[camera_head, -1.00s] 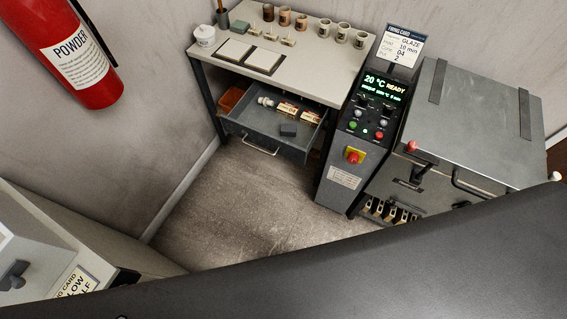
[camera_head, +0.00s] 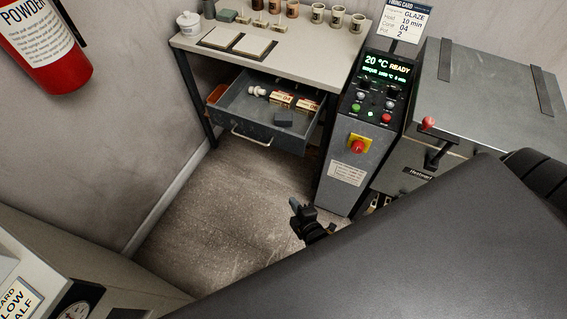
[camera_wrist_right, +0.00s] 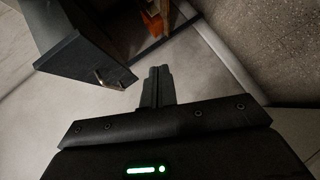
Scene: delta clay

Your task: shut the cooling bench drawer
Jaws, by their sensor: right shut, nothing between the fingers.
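The cooling bench drawer (camera_head: 262,131) is pulled out below the bench top (camera_head: 318,58). It is a grey tray with a pale bar handle (camera_head: 251,138) on its front. Inside lie small boxes (camera_head: 294,102), a white piece and a dark grey block (camera_head: 284,119). My right gripper (camera_head: 301,208) is shut and empty, over the floor in front of the drawer and apart from it. In the right wrist view my shut fingers (camera_wrist_right: 157,73) point past the drawer (camera_wrist_right: 82,55), whose handle (camera_wrist_right: 108,80) is left of them. My left gripper is not in view.
The kiln control box (camera_head: 352,150) stands right of the drawer, beside the grey kiln (camera_head: 478,85). Cups and tiles stand on the bench. A pale cabinet (camera_head: 90,270) is at lower left. The floor (camera_head: 215,215) before the drawer is clear.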

